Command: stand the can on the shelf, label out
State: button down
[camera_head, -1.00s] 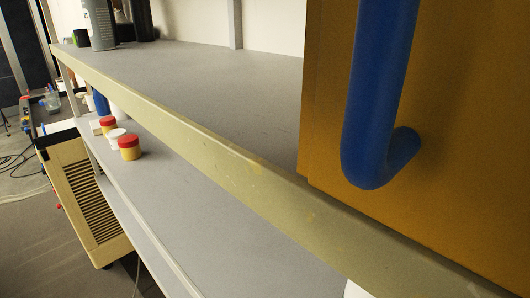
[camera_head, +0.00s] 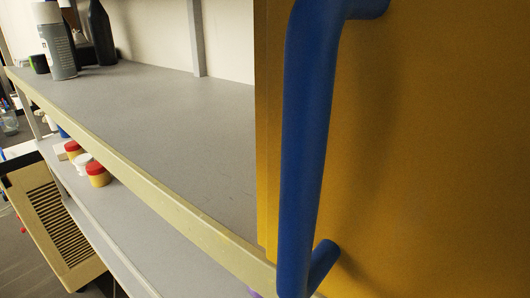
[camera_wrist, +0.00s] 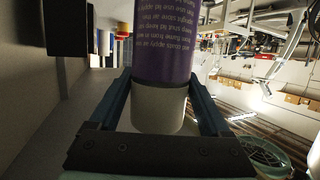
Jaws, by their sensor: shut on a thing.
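In the wrist view my gripper (camera_wrist: 160,82) is shut on a purple can (camera_wrist: 163,55) with a plain white end (camera_wrist: 158,108) towards the camera. Small white print on the can reads upside down in this picture. The can's far end is cut off by the top edge. In the head view the grey top shelf (camera_head: 150,110) with its cream front edge runs from upper left to lower right. A small purple patch (camera_head: 253,294), possibly the can, shows at the bottom edge. My gripper does not show there.
A large orange panel with a blue handle (camera_head: 307,130) fills the right. A grey spray can (camera_head: 55,42), a black bottle (camera_head: 101,35) and a dark cup (camera_head: 38,64) stand at the shelf's far end. Red-lidded jars (camera_head: 97,175) stand on the lower shelf. The top shelf's middle is clear.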

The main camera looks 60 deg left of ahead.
jog(key=shift+f+p, duration=0.8)
jog(key=shift+f, duration=0.95)
jog(key=shift+c, duration=0.5)
grip_release()
jog(key=shift+f, duration=0.1)
jog(key=b+v, duration=0.5)
jog(key=v, duration=0.7)
jog(key=shift+b, duration=0.3)
